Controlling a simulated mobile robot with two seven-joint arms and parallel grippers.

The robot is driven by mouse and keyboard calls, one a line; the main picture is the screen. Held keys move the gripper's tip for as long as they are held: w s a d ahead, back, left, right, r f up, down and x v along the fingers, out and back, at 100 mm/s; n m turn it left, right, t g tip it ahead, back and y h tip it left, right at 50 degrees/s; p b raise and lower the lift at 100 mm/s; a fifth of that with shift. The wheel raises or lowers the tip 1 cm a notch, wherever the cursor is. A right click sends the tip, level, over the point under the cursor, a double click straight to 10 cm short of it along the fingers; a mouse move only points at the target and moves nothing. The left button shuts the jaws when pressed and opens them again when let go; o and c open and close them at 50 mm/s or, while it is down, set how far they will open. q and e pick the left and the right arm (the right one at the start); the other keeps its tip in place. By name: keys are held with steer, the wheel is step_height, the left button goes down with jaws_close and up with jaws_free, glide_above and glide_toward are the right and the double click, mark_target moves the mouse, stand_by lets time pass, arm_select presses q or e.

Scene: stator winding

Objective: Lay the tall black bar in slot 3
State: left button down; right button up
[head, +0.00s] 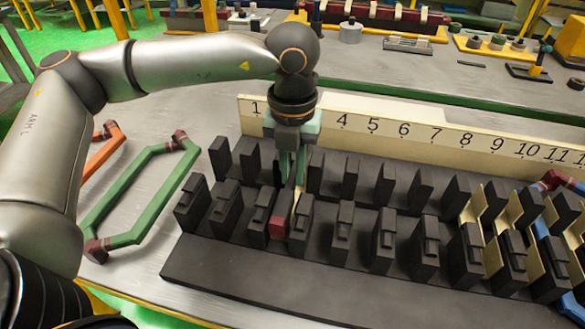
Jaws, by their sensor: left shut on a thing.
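My left gripper (291,176) points straight down among the dark teeth of the slotted block (250,285), towards its left end. Its greenish fingers are shut on a dark, narrow piece, which I take to be the tall black bar; it is hard to tell from the dark teeth around it. A thin cream liner (297,203) stands just below the fingers. A dark red piece (277,227) shows beside it, between two front teeth. The numbered strip (405,129) runs behind the block; my left wrist hides numbers 2 and 3. My right gripper is not in view.
A green frame-shaped coil (133,193) and an orange one (101,148) lie on the grey table left of the block. Cream liners and a blue coil (557,262) fill slots at the right end. Another bench with parts stands behind.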

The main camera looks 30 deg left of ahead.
mark_target(293, 175)
arm_select(q)
steer(key=shift+f+b, duration=0.35)
steer(key=shift+f, duration=0.15)
steer(key=shift+f+b, duration=0.45)
steer(key=shift+f, duration=0.05)
steer(key=shift+f+b, duration=0.45)
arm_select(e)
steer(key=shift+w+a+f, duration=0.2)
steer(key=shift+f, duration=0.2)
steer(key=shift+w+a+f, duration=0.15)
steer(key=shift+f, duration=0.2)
arm_select(q)
steer(key=shift+f, duration=0.15)
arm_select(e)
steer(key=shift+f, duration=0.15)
arm_select(q)
steer(key=shift+f, duration=0.1)
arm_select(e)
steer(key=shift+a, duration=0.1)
arm_select(q)
steer(key=shift+f+b, duration=0.45)
steer(key=shift+b, duration=0.25)
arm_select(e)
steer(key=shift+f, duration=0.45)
arm_select(q)
steer(key=c, duration=0.8)
jaws_free()
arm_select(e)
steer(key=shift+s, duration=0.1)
